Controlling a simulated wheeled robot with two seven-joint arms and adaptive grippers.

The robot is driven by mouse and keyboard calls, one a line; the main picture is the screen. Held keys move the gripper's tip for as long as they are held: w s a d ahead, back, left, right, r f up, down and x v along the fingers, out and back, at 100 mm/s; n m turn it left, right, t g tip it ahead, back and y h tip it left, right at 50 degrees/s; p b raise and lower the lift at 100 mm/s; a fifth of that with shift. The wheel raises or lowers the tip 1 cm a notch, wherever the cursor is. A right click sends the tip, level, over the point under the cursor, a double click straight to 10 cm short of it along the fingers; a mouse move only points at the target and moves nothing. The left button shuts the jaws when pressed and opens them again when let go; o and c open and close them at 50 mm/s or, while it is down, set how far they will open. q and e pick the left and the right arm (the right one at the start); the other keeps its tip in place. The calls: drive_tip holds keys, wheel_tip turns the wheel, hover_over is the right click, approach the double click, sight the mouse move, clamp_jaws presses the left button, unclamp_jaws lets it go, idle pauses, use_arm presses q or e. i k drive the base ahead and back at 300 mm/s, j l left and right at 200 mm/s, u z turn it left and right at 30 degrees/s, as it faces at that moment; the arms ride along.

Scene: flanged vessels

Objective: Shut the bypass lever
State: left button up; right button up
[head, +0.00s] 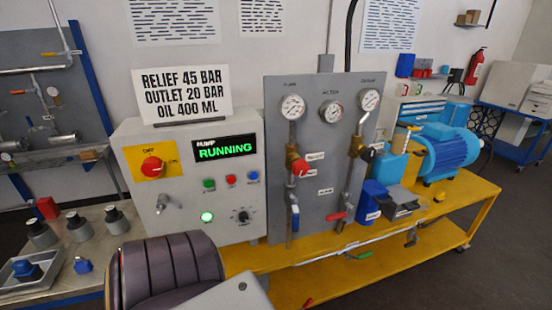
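A grey gauge panel (316,150) stands on a yellow bench and carries pipes, gauges and several valve levers. A blue lever (295,215) hangs low on the left pipe, pointing roughly downward. A red lever (337,216) sits at the bottom right of the panel, lying roughly sideways. A red knob or handle (300,168) sits higher on the left pipe. A green lever (364,255) is on the low pipe in front. The small labels are too small to read, so I cannot tell which is the bypass lever. Neither gripper shows.
A control box (192,215) left of the panel shows RUNNING, with a red rotary switch (152,166) on it. A sign above reads RELIEF 45 BAR, OUTLET 20 BAR, OIL 400 ML. A blue motor (450,152) is at right. The yellow bench (445,238) has bare room at its right.

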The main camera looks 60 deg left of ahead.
sight(296, 218)
drive_tip(key=u, duration=1.65)
